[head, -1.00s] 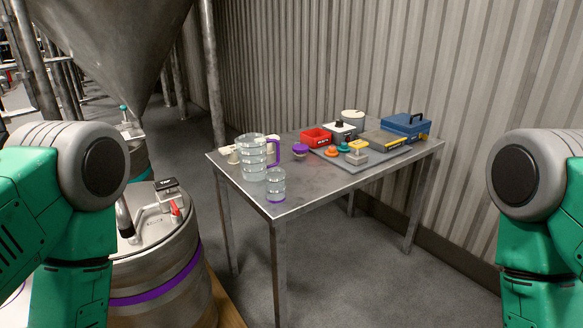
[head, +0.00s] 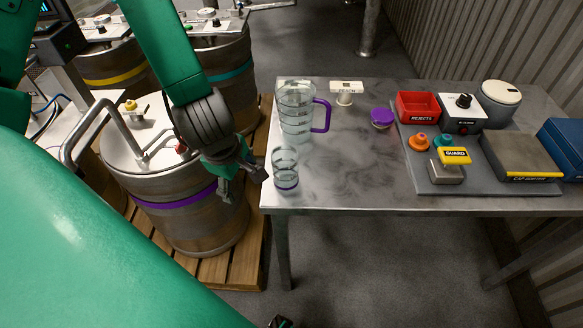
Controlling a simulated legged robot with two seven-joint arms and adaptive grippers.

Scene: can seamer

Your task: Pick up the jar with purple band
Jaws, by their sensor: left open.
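The jar with the purple band (head: 285,168) is a small clear jar standing upright near the table's left front corner. The purple band runs around its base. My left gripper (head: 244,183) is open and empty, just left of the jar and beyond the table's left edge. Its fingers point toward the jar; one fingertip is close to the jar's side, and I cannot tell whether it touches. My right gripper does not show clearly in the head view.
A clear pitcher with a purple handle (head: 297,112) stands right behind the jar. A purple-lidded pot (head: 382,118) and a grey tray (head: 415,172) with controls are farther right. A steel keg with a purple stripe (head: 175,205) stands left of the table. The table front right of the jar is clear.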

